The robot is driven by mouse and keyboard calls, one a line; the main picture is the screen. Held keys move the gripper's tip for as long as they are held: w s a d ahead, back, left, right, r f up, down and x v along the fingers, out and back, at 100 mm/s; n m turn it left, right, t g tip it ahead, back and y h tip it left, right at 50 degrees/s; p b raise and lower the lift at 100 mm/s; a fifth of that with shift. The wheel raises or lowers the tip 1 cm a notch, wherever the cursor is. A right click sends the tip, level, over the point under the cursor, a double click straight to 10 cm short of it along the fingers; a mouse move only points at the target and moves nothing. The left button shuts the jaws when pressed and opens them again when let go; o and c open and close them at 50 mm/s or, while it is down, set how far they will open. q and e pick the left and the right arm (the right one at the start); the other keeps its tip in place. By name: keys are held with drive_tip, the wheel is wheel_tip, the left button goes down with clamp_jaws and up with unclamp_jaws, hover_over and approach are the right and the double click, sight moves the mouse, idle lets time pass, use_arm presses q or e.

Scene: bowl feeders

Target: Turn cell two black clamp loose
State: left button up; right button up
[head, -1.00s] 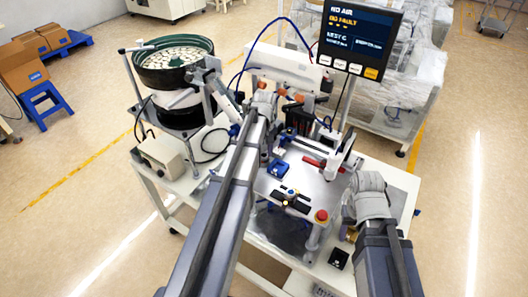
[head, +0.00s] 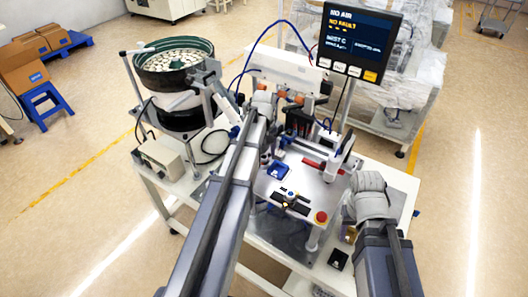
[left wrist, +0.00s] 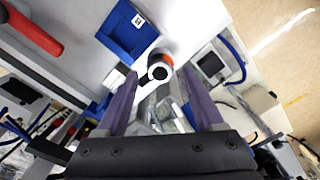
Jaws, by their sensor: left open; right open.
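My left gripper (left wrist: 160,97) is open; in the left wrist view its two purple fingers stand on either side of a round white-ended piece with an orange band (left wrist: 160,68). I cannot tell whether they touch it. In the head view my left arm hides much of the bench below it. Black upright parts (head: 299,121) stand right of the left wrist; I cannot tell whether these are the black clamp. A red-handled clamp (head: 313,163) lies on the plate and shows at the upper left of the left wrist view (left wrist: 36,30). My right gripper (head: 362,207) is over the bench's right side, fingertips hidden.
A blue tray (head: 278,171) sits on the plate and shows in the left wrist view (left wrist: 126,30). A bowl feeder (head: 172,65) stands left. A screen (head: 358,40) reading "NO AIR" stands behind. A red button (head: 321,217) is at the front right.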

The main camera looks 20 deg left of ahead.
sight(264, 157)
use_arm(q)
wheel_tip(264, 157, up, 7)
drive_tip(key=p, duration=0.6)
drive_tip(key=shift+f, duration=0.1)
use_arm(e)
wheel_tip(264, 157, up, 7)
drive_tip(key=shift+f, duration=0.1)
